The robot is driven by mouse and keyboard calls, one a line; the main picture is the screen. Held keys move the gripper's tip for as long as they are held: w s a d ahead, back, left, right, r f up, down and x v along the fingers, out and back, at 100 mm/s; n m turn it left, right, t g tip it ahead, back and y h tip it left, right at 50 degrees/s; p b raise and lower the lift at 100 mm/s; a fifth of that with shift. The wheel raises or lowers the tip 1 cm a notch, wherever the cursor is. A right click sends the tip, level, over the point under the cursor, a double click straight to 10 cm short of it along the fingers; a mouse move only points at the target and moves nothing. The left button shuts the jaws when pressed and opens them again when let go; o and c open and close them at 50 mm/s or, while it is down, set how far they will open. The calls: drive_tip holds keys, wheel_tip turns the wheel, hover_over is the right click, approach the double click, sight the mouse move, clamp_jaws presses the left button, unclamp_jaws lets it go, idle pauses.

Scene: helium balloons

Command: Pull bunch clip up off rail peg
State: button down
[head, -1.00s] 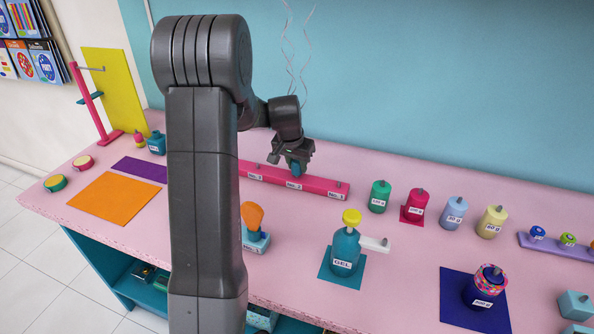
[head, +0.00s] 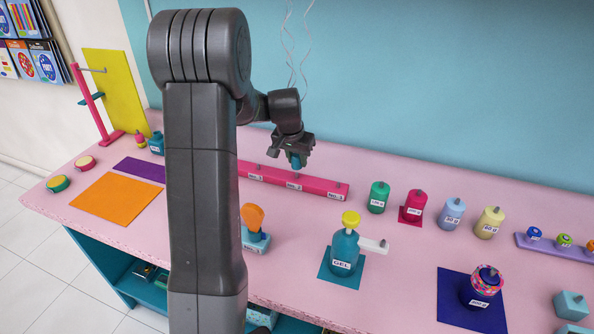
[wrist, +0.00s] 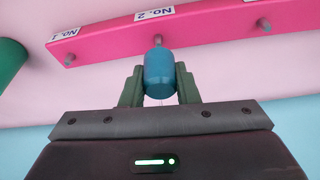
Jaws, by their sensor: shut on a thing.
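The blue-teal bunch clip (wrist: 159,75) sits between the two green fingers of my gripper (wrist: 160,88), which is shut on it. In the head view the clip (head: 296,161) hangs below my gripper, over the middle of the pink rail (head: 318,188). The grey middle peg (wrist: 158,40) shows just past the clip's end, by the No. 2 label. The clip looks just above this peg, but the exact gap is hard to tell. Thin pale ribbons (head: 291,50) rise above my gripper; the balloons are out of view.
The rail's other pegs (wrist: 69,60) are bare. Several coloured weights (head: 379,197) stand right of the rail. A teal GEL bottle (head: 345,252) and an orange-topped item (head: 253,217) stand in front. My arm hides part of the table. A teal wall (head: 420,80) is behind.

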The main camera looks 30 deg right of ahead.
sight(297, 155)
drive_tip(key=shift+r+p, duration=1.1)
drive_tip(key=shift+r, duration=0.8)
